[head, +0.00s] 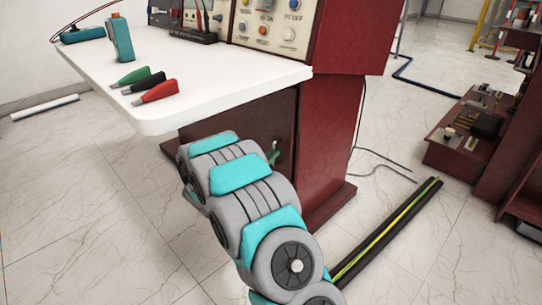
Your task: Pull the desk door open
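The desk (230,83) has a white top and a dark red-brown cabinet below it. The dark brown front panel (272,117) under the top appears to be the desk door, and it looks closed. My grey and turquoise arm (250,198) reaches up from the bottom and covers much of this panel. A small greenish part (272,154) shows beside the arm against the panel; I cannot tell whether it is a handle. My gripper is hidden behind the arm links, so its fingers and any contact with the door do not show.
Green, black and red clips (145,84) lie on the desk top. A control panel (270,25) stands at its back. A dark bar with a yellow-green stripe (388,232) lies on the floor right of the desk.

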